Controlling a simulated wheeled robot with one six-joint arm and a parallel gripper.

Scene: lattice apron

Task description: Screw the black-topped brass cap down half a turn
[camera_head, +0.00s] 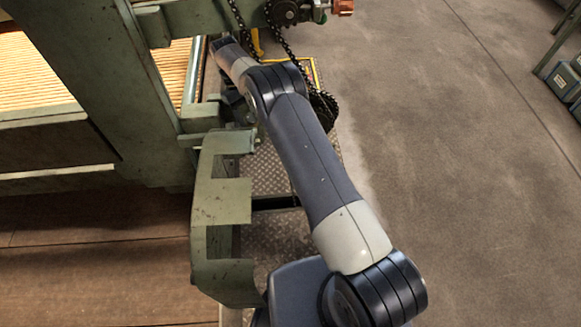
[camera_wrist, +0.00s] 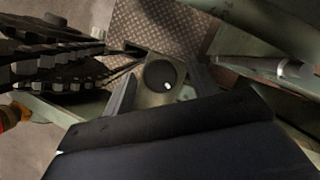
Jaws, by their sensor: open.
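The black-topped cap (camera_wrist: 157,79) shows in the wrist view as a dark round disc with a small white mark near its lower right. It sits on a greenish metal part; its brass side cannot be made out. My gripper (camera_wrist: 162,74) is open, with one grey finger to the left of the cap and one to the right. Gaps seem to show between the fingers and the cap, but I cannot tell how deep the fingers reach. In the head view my arm stretches to the upper left, and the cap and gripper cannot be made out there.
A dark chain and toothed sprockets (camera_wrist: 60,70) lie close left of my gripper. A green machine frame (camera_head: 85,60) and a notched green guard (camera_head: 215,205) stand left of my arm. Tread plate (camera_wrist: 160,25) lies below. The concrete floor (camera_head: 440,130) to the right is clear.

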